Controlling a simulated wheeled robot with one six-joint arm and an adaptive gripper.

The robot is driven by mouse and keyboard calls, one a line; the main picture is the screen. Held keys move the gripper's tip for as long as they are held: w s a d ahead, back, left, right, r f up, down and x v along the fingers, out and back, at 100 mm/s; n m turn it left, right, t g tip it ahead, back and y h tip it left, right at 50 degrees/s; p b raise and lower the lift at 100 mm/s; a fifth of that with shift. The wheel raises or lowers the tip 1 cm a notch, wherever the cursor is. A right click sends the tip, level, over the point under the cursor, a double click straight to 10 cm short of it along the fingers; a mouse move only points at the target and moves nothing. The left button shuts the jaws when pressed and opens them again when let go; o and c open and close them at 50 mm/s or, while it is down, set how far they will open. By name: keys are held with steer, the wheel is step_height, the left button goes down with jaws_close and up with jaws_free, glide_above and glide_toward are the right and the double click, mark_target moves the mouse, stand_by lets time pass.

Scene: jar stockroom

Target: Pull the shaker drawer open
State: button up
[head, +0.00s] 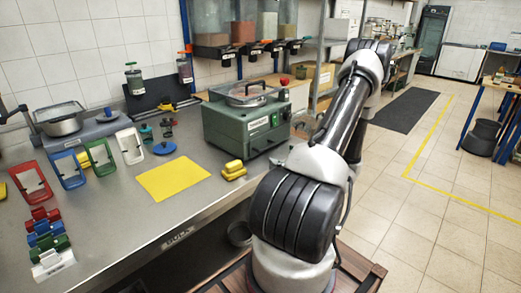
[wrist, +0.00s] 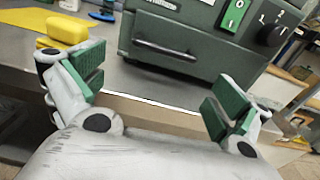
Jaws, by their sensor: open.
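The green shaker (head: 228,128) stands on the grey counter, with a clear-lidded round top. In the wrist view, its dark green front (wrist: 208,62) carries a black bar handle (wrist: 165,50) low on the face. The drawer front around the handle looks flush with the body, so the drawer appears shut. My gripper (wrist: 156,86) is open and empty, its green-padded fingers spread left and right. The handle lies ahead of the fingers, between them across the picture and apart from them.
Yellow blocks (head: 233,170) lie on the counter just left of the shaker front, near my left finger in the wrist view (wrist: 68,30). A yellow mat (head: 173,178) lies farther left. Coloured stands and jars fill the counter's left side.

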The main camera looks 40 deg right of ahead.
mark_target(267, 148)
steer(key=w, duration=0.8)
steer(key=shift+a+r, duration=0.1)
steer(key=shift+r, duration=0.25)
steer(key=shift+c, duration=0.2)
